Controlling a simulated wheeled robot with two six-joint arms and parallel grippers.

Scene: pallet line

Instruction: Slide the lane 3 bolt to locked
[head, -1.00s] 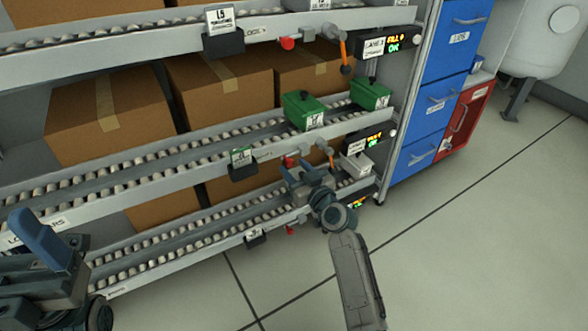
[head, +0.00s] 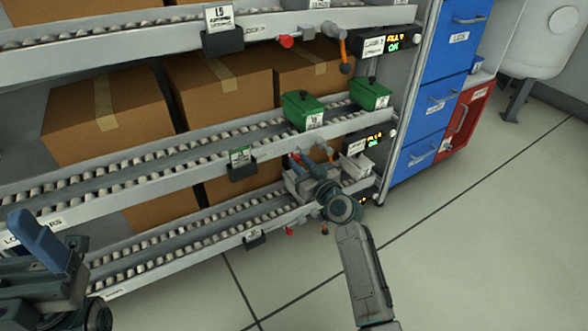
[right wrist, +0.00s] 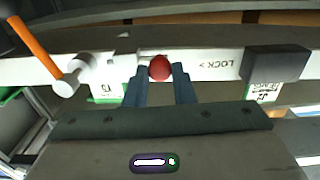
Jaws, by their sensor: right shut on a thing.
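My right gripper (head: 304,166) is at the front rail of the middle shelf lane, near its right end. In the right wrist view the gripper (right wrist: 160,80) is shut on the red bolt knob (right wrist: 159,68), one finger on each side. A LOCK mark (right wrist: 222,64) is printed on the white rail beside the knob. In the head view the arm largely hides this bolt. I cannot read which lane number this is. My left gripper (head: 45,245) is at the left edge of the head view, apart from the rack; its jaws are unclear.
An orange lever (head: 328,152) hangs close to the right gripper; it also shows in the right wrist view (right wrist: 35,45). Another red knob (head: 286,41) is on the upper rail. Open floor (head: 480,230) lies at right.

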